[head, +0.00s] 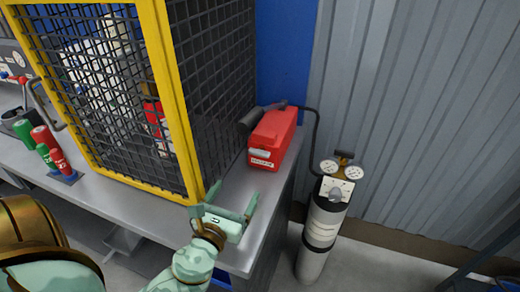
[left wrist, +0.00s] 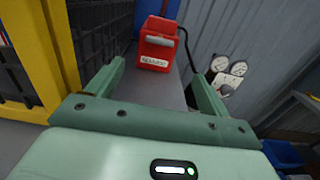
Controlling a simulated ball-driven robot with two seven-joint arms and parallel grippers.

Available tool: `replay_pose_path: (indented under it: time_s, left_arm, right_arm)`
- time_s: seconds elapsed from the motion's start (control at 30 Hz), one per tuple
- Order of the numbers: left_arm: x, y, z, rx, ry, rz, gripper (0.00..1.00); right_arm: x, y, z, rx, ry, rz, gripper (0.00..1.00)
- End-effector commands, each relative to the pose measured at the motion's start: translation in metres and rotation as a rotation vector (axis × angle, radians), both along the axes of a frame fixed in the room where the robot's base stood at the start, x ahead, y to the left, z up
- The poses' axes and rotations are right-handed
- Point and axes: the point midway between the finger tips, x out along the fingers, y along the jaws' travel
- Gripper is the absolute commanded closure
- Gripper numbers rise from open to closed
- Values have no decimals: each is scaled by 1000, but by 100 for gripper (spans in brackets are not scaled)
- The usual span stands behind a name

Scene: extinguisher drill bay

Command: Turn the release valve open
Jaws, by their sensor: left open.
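A white and black gas cylinder (head: 321,235) stands upright on the floor beyond the bench's right end. Its head carries two round gauges (head: 341,170), a grey round part (head: 335,194) and a small brownish fitting (head: 344,155) on top. I cannot tell for sure which of these is the release valve. My right gripper is not in view.
A red box (head: 272,138) with a white label sits on the bench (head: 261,215), joined to the cylinder by a black hose (head: 317,125). A yellow-framed mesh cage (head: 170,90) stands close left of my gripper. Red and green canisters (head: 46,140) stand at far left.

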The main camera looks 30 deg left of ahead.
Motion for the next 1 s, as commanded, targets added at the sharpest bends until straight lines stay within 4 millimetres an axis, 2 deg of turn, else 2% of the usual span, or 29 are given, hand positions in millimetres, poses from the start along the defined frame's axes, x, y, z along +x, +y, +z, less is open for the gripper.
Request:
replay_pose_path:
  time_s: [0.23, 0.4, 0.6, 0.8, 1.0]
  left_arm:
    - [55, 13, 3, 2, -6, 0, 20]
    - [97, 24, 2, 1, -4, 0, 20]
    - [133, 32, 0, 0, -1, 0, 20]
    - [147, 35, 0, 0, -1, -1, 20]
    - [148, 36, 0, 0, 0, -1, 20]
  right_arm:
    - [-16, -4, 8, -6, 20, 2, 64]
    - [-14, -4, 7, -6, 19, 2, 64]
    - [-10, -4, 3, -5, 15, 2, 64]
    - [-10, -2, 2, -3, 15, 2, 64]
    - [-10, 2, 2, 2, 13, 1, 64]
